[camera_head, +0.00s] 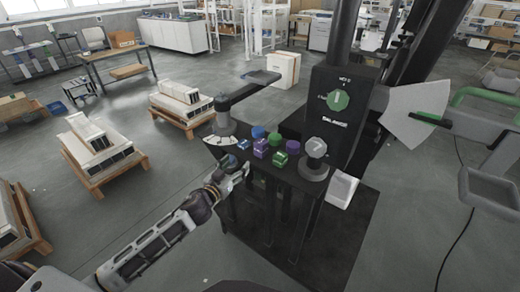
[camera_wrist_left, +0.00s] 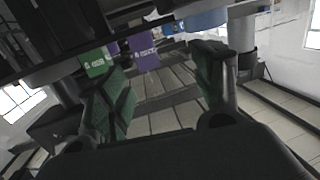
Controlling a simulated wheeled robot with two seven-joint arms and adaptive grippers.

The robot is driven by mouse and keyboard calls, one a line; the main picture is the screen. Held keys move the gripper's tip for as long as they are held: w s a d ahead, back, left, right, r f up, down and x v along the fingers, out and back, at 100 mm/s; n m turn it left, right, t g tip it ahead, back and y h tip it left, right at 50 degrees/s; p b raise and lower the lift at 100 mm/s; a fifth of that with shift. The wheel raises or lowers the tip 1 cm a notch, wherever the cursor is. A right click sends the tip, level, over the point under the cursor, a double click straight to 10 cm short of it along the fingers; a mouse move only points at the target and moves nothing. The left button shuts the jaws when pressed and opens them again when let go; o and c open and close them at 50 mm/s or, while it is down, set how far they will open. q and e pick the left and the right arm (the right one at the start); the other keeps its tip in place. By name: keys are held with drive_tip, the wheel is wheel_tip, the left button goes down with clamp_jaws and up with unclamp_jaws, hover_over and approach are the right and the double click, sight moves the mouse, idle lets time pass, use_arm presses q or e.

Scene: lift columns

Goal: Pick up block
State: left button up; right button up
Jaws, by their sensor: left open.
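Several small coloured blocks stand close together on a black stand in the head view. They include a green block (camera_head: 279,159), a purple block (camera_head: 261,151), another purple block (camera_head: 293,147) and a blue block (camera_head: 257,132). My left gripper (camera_head: 240,171) is beside the stand's left edge, apart from the blocks. In the left wrist view, my left gripper (camera_wrist_left: 162,82) is open with nothing between its fingers. I cannot make out my right gripper.
A round grey weight marked 7 (camera_head: 315,152) stands at the stand's right end. A black column unit with a green dial (camera_head: 339,100) rises behind it. A dark flat arm (camera_head: 250,88) juts out above the stand's left end. Loaded pallets (camera_head: 98,150) lie on the floor leftward.

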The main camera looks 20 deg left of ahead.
sight(258, 145)
use_arm(q)
drive_tip(key=shift+w+d+r+m+h, duration=0.3)
drive_tip(key=shift+r+m+h, duration=0.25)
drive_tip(key=shift+h, duration=0.35)
drive_tip(key=shift+w+d+r+m+h, duration=0.3)
drive_tip(key=shift+r+m+h, duration=0.2)
drive_tip(key=shift+h, duration=0.4)
use_arm(e)
drive_tip(key=shift+d, duration=0.1)
use_arm(q)
drive_tip(key=shift+w, duration=0.15)
drive_tip(key=shift+p+x, duration=0.45)
drive_tip(key=shift+x, duration=3.5)
drive_tip(key=shift+w+d+f, duration=0.1)
drive_tip(key=shift+w+d, duration=0.05)
drive_tip(key=shift+w, duration=0.05)
use_arm(e)
drive_tip(key=shift+s+a+r, duration=0.25)
drive_tip(key=shift+a+r, duration=0.15)
drive_tip(key=shift+a, duration=0.25)
use_arm(q)
drive_tip(key=shift+w, duration=0.15)
use_arm(e)
drive_tip(key=shift+w, duration=0.1)
